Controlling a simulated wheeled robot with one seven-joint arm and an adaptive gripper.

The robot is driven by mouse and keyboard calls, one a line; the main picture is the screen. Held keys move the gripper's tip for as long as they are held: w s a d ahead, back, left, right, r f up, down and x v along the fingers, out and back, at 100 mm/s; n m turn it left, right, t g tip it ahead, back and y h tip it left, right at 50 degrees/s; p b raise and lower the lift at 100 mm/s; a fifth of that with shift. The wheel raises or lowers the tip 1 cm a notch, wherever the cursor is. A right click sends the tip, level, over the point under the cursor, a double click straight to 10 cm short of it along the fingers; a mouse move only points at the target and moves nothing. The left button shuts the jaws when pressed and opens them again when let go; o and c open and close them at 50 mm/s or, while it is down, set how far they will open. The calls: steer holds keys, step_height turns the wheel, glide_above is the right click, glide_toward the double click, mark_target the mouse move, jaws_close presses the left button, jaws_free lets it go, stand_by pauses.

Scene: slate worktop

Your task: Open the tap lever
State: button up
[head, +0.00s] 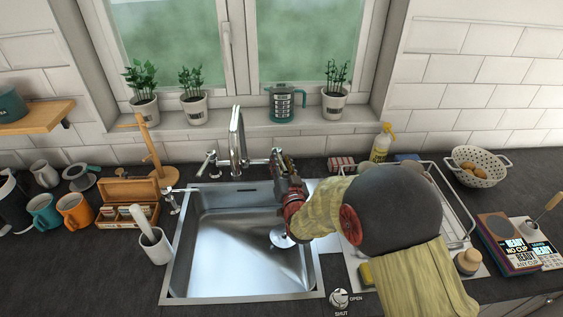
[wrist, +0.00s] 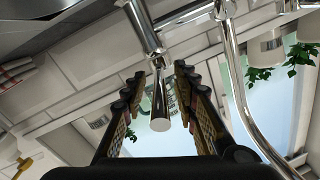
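The chrome tap (head: 237,140) stands behind the sink, with a tall curved spout. A lever handle (head: 209,160) shows on its left; its right side runs to my gripper (head: 276,160), which hides most of the lever there. In the wrist view, a chrome lever (wrist: 158,90) reaches down between the two fingers of my gripper (wrist: 160,75). The fingers are apart, with a gap visible on both sides of the lever. The tap's curved spout (wrist: 236,80) is to the right of the fingers.
The steel sink (head: 190,245) is below my arm. A knob (head: 339,298) marked OPEN and SHUT is at the front edge. Potted plants (head: 194,108) and a teal-based jug (head: 284,108) line the sill. A yellow bottle (head: 381,145) stands behind the drying rack (head: 458,238).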

steer(key=shift+w, duration=0.1)
steer(key=shift+c, duration=1)
jaws_close()
